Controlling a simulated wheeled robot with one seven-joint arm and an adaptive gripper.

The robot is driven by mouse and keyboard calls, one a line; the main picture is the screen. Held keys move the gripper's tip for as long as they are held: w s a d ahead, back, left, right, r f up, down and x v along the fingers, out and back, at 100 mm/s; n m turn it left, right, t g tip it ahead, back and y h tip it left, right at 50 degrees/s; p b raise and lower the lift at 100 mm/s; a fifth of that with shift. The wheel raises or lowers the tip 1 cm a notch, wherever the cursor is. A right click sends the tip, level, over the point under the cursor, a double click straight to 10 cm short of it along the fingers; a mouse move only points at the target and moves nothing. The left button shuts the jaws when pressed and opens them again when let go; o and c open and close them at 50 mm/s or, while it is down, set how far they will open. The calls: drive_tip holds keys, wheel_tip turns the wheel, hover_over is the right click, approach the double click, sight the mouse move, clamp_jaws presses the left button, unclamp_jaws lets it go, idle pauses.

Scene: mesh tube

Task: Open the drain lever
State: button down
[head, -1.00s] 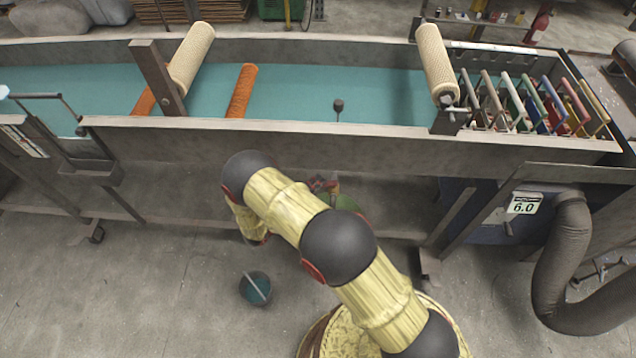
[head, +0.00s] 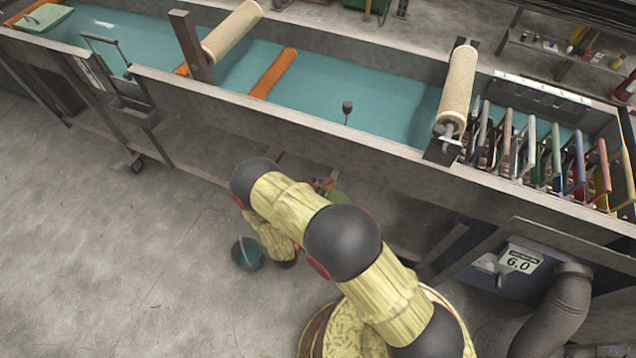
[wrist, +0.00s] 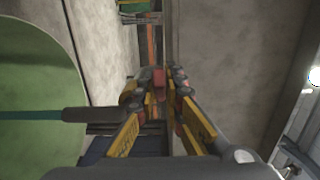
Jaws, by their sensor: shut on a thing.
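In the wrist view my gripper (wrist: 158,88) has yellow fingers with red and dark joints, closed in close together. A teal rod with a dark grip, which looks like the drain lever (wrist: 85,114), comes in from the left and meets the fingers. The fingers hide the grip's end, so the exact hold is not clear. A large green round surface (wrist: 45,85) lies behind the rod. In the head view my gripper (head: 325,185) is under the long tank's near side, partly hidden behind my arm. The lever cannot be made out there.
The long tank (head: 300,130) of blue-green water runs across above my arm, with rollers and coloured frames. A grey box with a 6.0 display (head: 519,262) and a thick hose (head: 556,312) are at right. Floor at left is clear.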

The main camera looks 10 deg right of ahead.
drive_tip(key=shift+s+d+f+n+t+y+p, duration=0.15)
drive_tip(key=shift+s+n+t+y, duration=0.1)
drive_tip(key=shift+n+y, duration=0.15)
drive_tip(key=shift+s+d+r+n+t+y+p, duration=0.15)
drive_tip(key=shift+n+t+y, duration=0.15)
drive_tip(key=shift+y, duration=0.2)
drive_tip(key=shift+a+f, duration=0.1)
drive_tip(key=c, duration=1.9)
unclamp_jaws()
drive_tip(key=v, duration=1.2)
drive_tip(key=shift+s, duration=0.1)
